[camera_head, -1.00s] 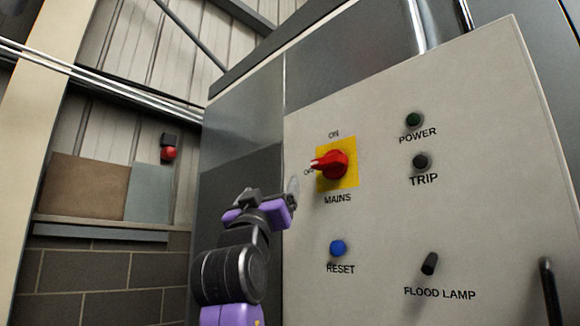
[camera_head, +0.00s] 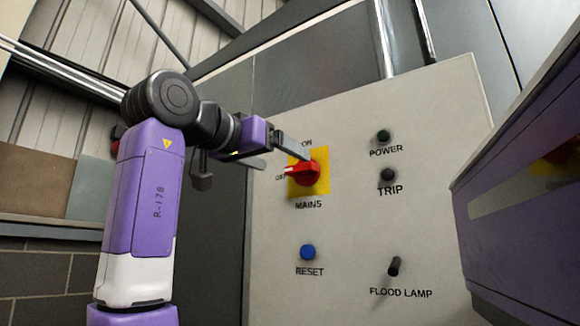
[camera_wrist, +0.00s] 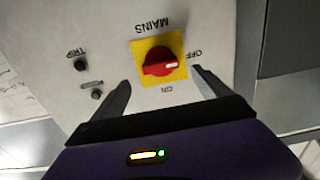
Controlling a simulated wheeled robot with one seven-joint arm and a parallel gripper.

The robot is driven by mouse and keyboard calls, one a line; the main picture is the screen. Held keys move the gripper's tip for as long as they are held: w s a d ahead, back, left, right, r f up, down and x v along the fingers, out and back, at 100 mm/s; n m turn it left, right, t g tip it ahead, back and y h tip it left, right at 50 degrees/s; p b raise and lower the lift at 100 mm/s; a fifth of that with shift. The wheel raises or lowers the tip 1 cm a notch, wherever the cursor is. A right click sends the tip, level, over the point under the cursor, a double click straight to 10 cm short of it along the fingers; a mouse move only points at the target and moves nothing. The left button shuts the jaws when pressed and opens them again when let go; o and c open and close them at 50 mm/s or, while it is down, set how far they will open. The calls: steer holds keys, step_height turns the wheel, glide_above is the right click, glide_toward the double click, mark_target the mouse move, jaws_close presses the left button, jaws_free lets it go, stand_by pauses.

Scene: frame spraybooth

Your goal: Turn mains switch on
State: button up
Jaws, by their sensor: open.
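The mains switch is a red rotary knob (camera_head: 308,174) on a yellow square plate (camera_head: 322,160), on a light grey control panel. The knob's white mark points left, towards the OFF label; the ON label is above. My gripper (camera_head: 286,161) is open at the upper left of the switch, one finger in front of the plate's upper edge. In the wrist view, the red knob (camera_wrist: 160,66) appears upside down, between and just beyond the two open fingers (camera_wrist: 161,77). Nothing is between the fingers, and I see no clear contact with the knob.
On the panel are the POWER lamp (camera_head: 383,136), the TRIP lamp (camera_head: 387,174), a blue RESET button (camera_head: 307,252) and a black FLOOD LAMP switch (camera_head: 394,266). A large dark shape with a pale band (camera_head: 520,190) fills the right side; I cannot tell what it is.

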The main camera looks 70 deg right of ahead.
mark_target(297, 167)
steer(key=p+x, duration=0.2)
steer(key=x, duration=0.5)
steer(key=shift+d, duration=0.2)
steer(key=c, duration=1.4)
steer(key=shift+o, duration=0.2)
